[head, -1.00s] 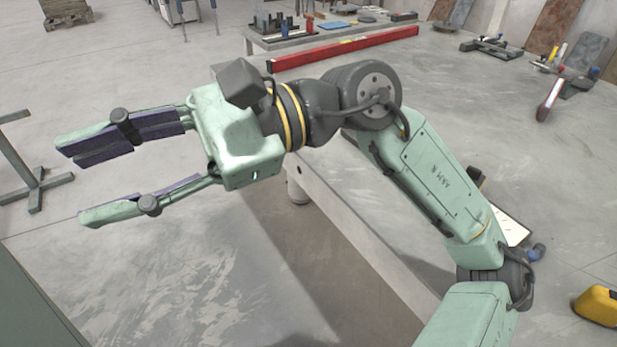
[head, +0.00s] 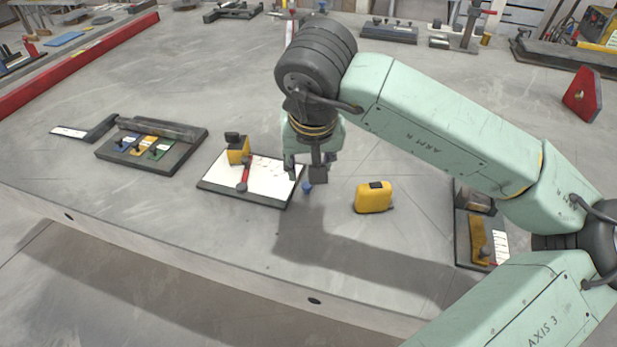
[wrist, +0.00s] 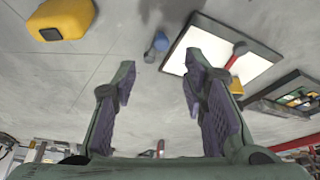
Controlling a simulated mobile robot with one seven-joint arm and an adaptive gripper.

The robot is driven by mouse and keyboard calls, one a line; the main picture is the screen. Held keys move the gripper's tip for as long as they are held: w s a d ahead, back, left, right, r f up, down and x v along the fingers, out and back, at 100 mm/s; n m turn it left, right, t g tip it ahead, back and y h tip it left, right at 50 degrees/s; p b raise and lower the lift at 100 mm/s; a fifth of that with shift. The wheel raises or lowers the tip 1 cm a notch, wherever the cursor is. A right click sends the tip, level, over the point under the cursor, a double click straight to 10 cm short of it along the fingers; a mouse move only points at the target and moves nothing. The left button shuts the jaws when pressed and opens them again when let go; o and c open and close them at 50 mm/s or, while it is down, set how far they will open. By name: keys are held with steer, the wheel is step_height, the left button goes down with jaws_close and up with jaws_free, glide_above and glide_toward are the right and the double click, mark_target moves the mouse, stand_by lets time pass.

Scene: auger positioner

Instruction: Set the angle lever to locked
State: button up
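A white plate in a dark frame (head: 221,184) lies on the table. It carries a red lever (head: 245,172) with a dark round end and an upright yellow block (head: 238,150). My gripper (head: 308,172) points down above the plate's right side, partly hiding that area. In the wrist view my gripper (wrist: 158,76) is open and empty, its fingers wide apart.
A yellow tape measure (head: 373,197) sits right of the plate. A dark fixture with coloured tabs (head: 170,162) is at the left, and another fixture with a yellow part (head: 479,240) at the right. A red beam (head: 80,62) lies behind. The table (head: 130,215) is clear in front.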

mark_target(307, 184)
steer(key=p+x, duration=0.1)
steer(key=x, duration=0.7)
steer(key=shift+w+a+f, duration=0.1)
steer(key=shift+f, duration=0.2)
steer(key=shift+c, duration=0.4)
jaws_close()
